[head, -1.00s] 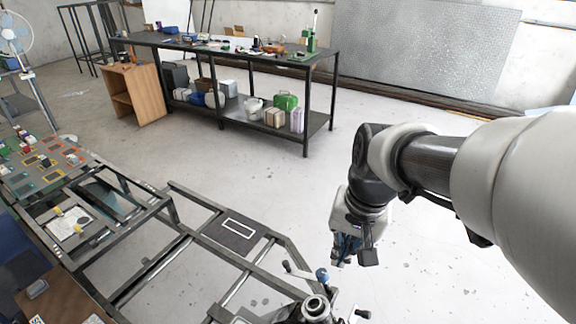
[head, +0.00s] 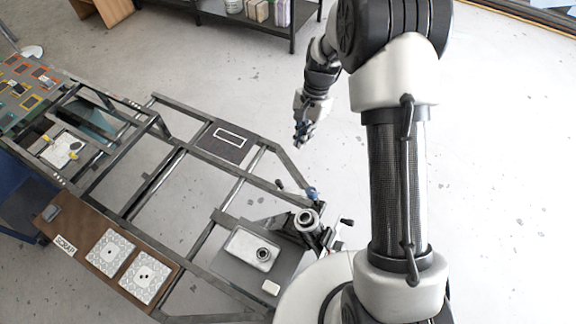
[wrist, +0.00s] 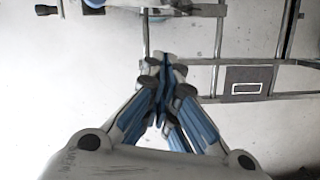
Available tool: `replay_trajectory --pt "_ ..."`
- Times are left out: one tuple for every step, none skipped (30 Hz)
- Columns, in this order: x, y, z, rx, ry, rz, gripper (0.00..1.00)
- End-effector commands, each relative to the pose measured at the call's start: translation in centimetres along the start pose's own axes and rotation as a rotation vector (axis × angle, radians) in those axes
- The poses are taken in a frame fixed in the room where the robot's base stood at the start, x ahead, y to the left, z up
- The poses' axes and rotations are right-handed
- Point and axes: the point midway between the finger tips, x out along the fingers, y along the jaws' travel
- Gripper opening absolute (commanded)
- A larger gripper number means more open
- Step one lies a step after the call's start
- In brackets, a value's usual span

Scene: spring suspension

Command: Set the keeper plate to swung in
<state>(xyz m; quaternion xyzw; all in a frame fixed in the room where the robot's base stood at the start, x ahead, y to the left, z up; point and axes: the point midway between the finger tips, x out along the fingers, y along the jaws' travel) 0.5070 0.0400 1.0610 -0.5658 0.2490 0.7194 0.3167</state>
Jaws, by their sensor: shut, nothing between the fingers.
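The suspension unit (head: 306,222) stands at the near right end of the dark frame, with a round upright collar on top. A blue knob (head: 312,194) and small dark handles (head: 347,221) stick out around it. I cannot tell which part is the keeper plate or how it is set. My gripper (head: 301,134) is beyond the unit, over bare floor to the right of the frame, and touches nothing. In the wrist view its blue-grey fingers (wrist: 163,62) are together and empty. A blue part (wrist: 93,3) is cut off at that view's top edge.
The frame (head: 180,150) carries a dark panel with a white rectangle (head: 226,139). A grey plate with a white block (head: 250,246) lies left of the unit. A brown board marked SCRAP (head: 75,250) is at the lower left. A workbench (head: 270,27) stands behind; the floor between is clear.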

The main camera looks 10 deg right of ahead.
Motion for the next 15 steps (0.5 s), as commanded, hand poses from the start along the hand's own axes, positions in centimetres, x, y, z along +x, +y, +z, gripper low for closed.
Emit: replay_trajectory --pt "0.0 0.0 0.0 0.000 0.000 0.000 0.00" --pt "0.1 0.0 0.0 -0.001 0.000 0.000 0.00" --pt "0.2 0.0 0.0 -0.001 -0.001 0.001 0.00" --pt "0.5 0.0 0.0 -0.001 -0.001 0.001 0.00" --pt "0.7 0.1 0.1 -0.001 -0.002 0.002 0.00" --pt "1.2 0.1 0.1 -0.001 -0.002 0.002 0.00" --pt "1.6 0.1 0.1 -0.001 -0.002 0.002 0.00" --pt "2.1 0.1 0.1 -0.001 -0.003 0.003 0.00" --pt "2.8 0.1 0.1 -0.001 -0.003 0.003 0.00" --pt "3.4 0.1 0.1 -0.001 -0.003 0.003 0.00" --pt "4.0 0.1 0.1 -0.002 -0.003 0.004 0.00" --pt "4.9 0.1 0.1 -0.003 -0.003 0.004 0.00" --pt "5.6 0.1 0.1 -0.003 -0.003 0.004 0.00" --pt "6.3 0.1 0.1 -0.003 -0.004 0.005 0.00" --pt "7.2 0.1 0.1 -0.003 -0.003 0.004 0.00"
